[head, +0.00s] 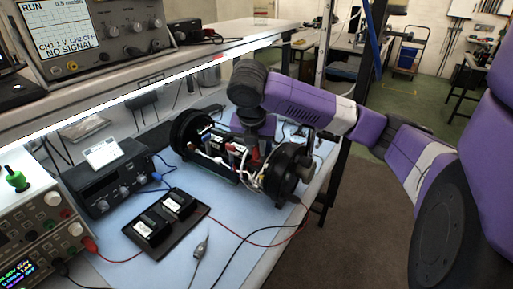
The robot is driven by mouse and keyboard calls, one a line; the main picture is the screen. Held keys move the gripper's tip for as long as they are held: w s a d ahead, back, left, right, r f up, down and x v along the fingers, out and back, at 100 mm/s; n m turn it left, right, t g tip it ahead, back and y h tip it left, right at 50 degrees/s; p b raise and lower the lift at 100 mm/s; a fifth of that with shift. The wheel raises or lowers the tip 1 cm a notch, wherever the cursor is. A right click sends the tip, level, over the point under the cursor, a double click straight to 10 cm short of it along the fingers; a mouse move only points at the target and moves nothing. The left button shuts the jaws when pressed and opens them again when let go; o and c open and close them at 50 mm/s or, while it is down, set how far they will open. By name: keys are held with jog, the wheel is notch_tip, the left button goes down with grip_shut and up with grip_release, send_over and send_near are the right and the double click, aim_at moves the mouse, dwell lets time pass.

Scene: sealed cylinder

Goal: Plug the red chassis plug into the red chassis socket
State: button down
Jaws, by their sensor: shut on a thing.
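The open cylinder chassis (225,178) lies on the blue mat between two black round end caps, with boards and wires showing inside. My gripper (256,150) points down into the chassis near its right end cap (284,175). Its fingertips are small and partly hidden among the wires. It is shut on a small red thing, which looks like the red chassis plug (255,163). White, yellow and red wires crowd around it. I cannot make out the red chassis socket clearly, nor whether the plug touches it.
A black tray (182,240) with two dark packs lies in front of the chassis. A probe (202,247) and red and black leads lie on the mat (235,215). A black meter (118,180) and a power supply (40,235) stand left. A shelf (130,88) runs behind.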

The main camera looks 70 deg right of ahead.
jog(key=shift+f+b, duration=0.45)
jog(key=shift+f, duration=0.15)
jog(key=c, duration=1.2)
grip_release()
jog(key=shift+r, duration=0.1)
jog(key=v, duration=0.7)
jog(key=shift+r, duration=0.35)
jog(key=shift+a, duration=0.15)
